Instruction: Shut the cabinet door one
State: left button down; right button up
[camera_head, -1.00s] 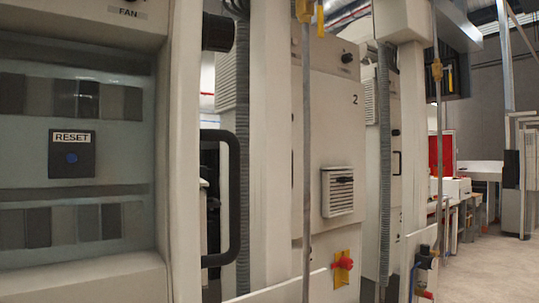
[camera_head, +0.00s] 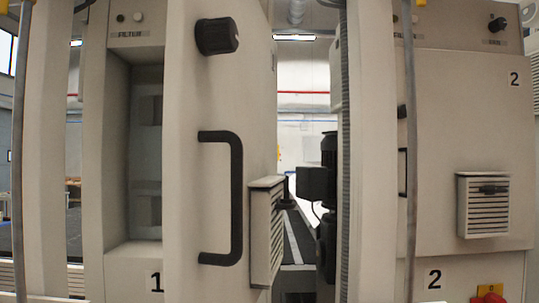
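Cabinet door one (camera_head: 186,190) stands open, swung out toward me on the left half of the view. The recessed inside of cabinet one (camera_head: 146,150) shows to the left of the door, under a FILTER label. A number 1 is at its base. Neither of my grippers is in view, and nothing touches the handle.
Cabinet two (camera_head: 455,130) stands at the right with its door closed, and has a vent and a red knob (camera_head: 489,298) below. Upright poles and a ribbed conduit (camera_head: 345,150) stand between. Dark machinery (camera_head: 328,210) shows through the gap behind.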

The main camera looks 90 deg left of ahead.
aim_at(220, 140)
jog(key=u, duration=2.5)
